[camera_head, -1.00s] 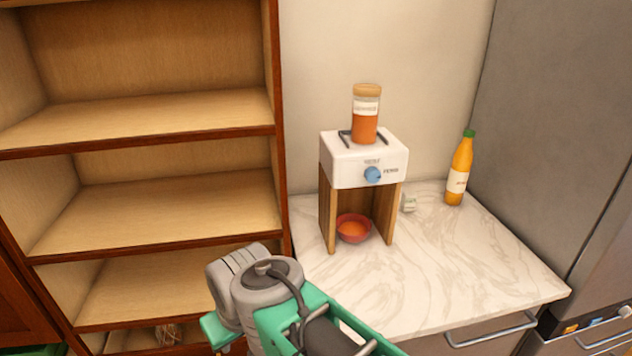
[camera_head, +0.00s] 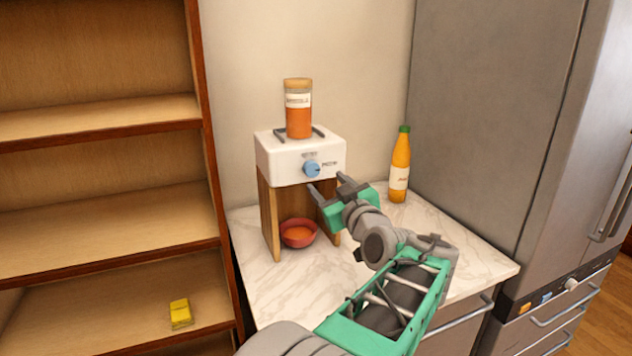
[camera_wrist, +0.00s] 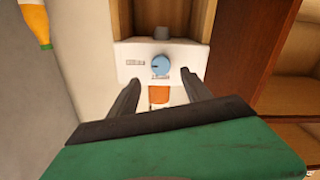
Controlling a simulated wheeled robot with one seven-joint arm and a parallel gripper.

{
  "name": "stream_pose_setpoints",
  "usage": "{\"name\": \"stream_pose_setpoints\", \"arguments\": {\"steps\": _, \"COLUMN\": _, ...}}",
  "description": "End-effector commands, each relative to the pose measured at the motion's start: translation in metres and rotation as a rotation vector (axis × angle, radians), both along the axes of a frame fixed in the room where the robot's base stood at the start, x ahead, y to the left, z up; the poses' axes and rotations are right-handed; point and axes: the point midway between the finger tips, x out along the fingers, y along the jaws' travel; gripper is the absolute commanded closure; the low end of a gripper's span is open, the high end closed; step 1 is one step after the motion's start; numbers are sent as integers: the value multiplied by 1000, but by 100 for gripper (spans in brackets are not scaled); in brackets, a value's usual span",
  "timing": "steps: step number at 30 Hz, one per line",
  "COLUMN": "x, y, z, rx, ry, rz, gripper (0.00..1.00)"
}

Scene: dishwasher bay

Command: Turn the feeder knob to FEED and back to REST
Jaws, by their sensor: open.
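The feeder (camera_head: 300,155) is a white box on wooden side panels on the counter, with a blue round knob (camera_head: 312,169) on its front. One small label is above the knob and one to its right; both are too blurred to read surely. An orange-filled jar (camera_head: 298,117) stands on top. A red bowl (camera_head: 298,233) with orange contents sits beneath. My gripper (camera_head: 328,184) is open and empty, in front of and slightly below the knob. In the wrist view the knob (camera_wrist: 161,62) shows beyond and between the fingers, apart from them.
An orange bottle (camera_head: 400,165) with a green cap stands right of the feeder. A tall grey fridge (camera_head: 480,110) borders the counter (camera_head: 255,285) on the right. Wooden shelves (camera_head: 105,120) stand left, with a yellow box (camera_head: 180,313) on a low shelf.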

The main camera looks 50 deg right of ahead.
Motion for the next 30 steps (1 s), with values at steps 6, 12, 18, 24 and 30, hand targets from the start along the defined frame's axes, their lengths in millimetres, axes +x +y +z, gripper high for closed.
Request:
{"name": "stream_pose_setpoints", "arguments": {"steps": 6, "x": 34, "y": -18, "z": 4, "rx": 4, "ry": 1, "rz": 7, "gripper": 43}}
{"name": "stream_pose_setpoints", "arguments": {"steps": 12, "x": 60, "y": -34, "z": 2, "rx": 4, "ry": 2, "rz": 2, "gripper": 43}}
{"name": "stream_pose_setpoints", "arguments": {"steps": 18, "x": 65, "y": -38, "z": 0, "rx": 3, "ry": 1, "rz": 0, "gripper": 43}}
{"name": "stream_pose_setpoints", "arguments": {"steps": 24, "x": 65, "y": -37, "z": 0, "rx": 3, "ry": 2, "rz": 1, "gripper": 50}}
{"name": "stream_pose_setpoints", "arguments": {"steps": 30, "x": 65, "y": -37, "z": 0, "rx": 3, "ry": 2, "rz": 1, "gripper": 67}}
